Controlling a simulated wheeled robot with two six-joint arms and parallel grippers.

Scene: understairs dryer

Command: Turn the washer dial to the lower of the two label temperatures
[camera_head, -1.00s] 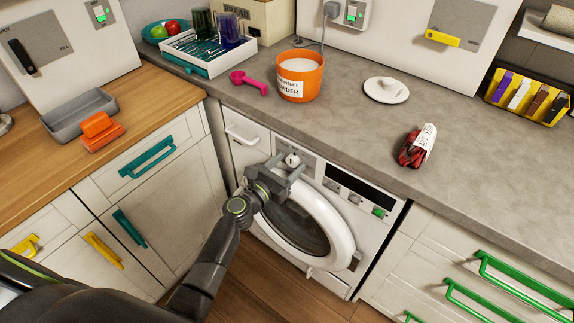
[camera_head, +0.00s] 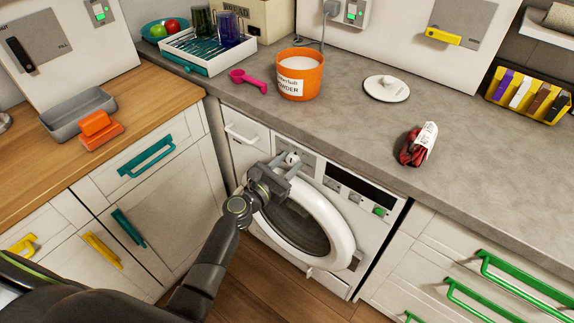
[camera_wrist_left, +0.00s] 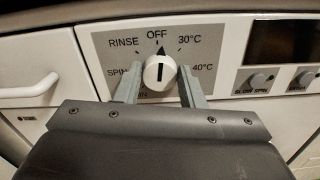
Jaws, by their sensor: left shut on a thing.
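The white washer dial (camera_wrist_left: 160,73) sits on a grey panel in the left wrist view. Its dark line is upright and the black pointer above it is at OFF. RINSE and SPIN are to the left, 30°C and 40°C to the right; a lower label is partly hidden. My left gripper (camera_wrist_left: 157,84) is shut on the dial, one finger on each side. In the head view the dial (camera_head: 292,158) shows at the washer's (camera_head: 343,238) top left. A dark red folded cloth (camera_head: 411,153) with a white label (camera_head: 428,137) lies on the counter; its print is too small to read. My right gripper is out of view.
The washer's round door (camera_head: 342,235) is just below my left gripper. More knobs (camera_wrist_left: 258,82) and a dark display (camera_wrist_left: 285,40) are right of the dial. An orange powder tub (camera_head: 299,88), pink scoop (camera_head: 248,82) and white lid (camera_head: 386,91) are on the grey counter.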

